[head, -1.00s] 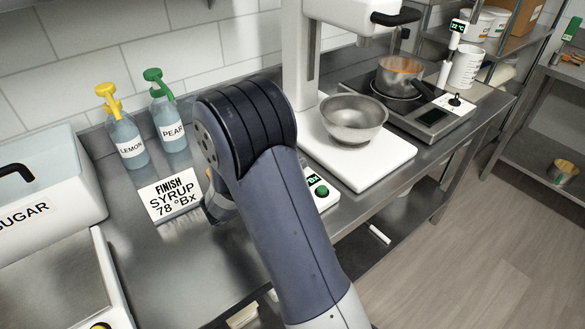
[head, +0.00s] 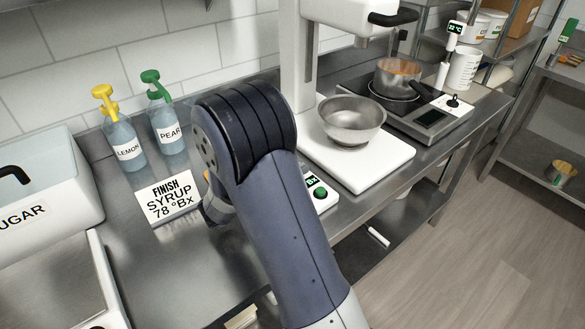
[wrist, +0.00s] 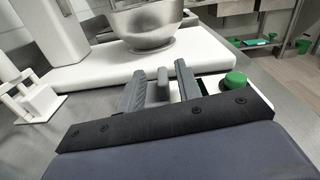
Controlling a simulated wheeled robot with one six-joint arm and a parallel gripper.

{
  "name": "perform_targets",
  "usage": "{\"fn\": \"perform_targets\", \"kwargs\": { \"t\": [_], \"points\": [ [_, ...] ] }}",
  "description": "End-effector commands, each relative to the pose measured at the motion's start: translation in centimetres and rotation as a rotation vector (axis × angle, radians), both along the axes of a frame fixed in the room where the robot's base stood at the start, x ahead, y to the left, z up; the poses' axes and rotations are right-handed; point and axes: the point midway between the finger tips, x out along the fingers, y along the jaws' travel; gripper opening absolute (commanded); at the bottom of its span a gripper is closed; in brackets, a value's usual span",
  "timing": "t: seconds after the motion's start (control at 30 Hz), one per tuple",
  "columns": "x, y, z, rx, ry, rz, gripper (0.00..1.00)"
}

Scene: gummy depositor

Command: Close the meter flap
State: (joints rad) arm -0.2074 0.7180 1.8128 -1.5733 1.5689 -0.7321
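The meter (head: 320,192) is a small white unit with a lit "Bx" display and a green knob, on the steel counter in the head view. My arm hides most of it there. In the wrist view its white body (wrist: 212,84) and green knob (wrist: 235,82) show just beyond and right of my gripper (wrist: 160,86). My gripper's two grey fingers stand apart. A grey upright piece (wrist: 158,92) shows between them; it may be the meter's flap, but I cannot tell whether they touch it. My fingers are hidden in the head view.
A steel bowl (head: 352,122) stands on a white base (head: 385,165) behind the meter. A "FINISH SYRUP 78 °Bx" card (head: 168,200), lemon bottle (head: 124,146) and pear bottle (head: 168,130) stand left of my arm. A pot (head: 396,78) sits at the back right.

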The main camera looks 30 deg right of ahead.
Motion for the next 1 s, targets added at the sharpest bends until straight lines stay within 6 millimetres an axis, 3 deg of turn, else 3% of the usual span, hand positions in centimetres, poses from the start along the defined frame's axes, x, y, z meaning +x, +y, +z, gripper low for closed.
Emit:
{"fn": "perform_targets", "kwargs": {
  "t": [0.27, 0.7, 1.0],
  "points": [
    [0.0, 0.0, 0.7, 0.001, -0.004, 0.000, 0.33],
    [0.0, 0.0, 7.9, 0.001, -0.005, 0.000, 0.33],
    [0.0, 0.0, 10.0, 0.000, 0.000, 0.000, 0.33]
  ]
}}
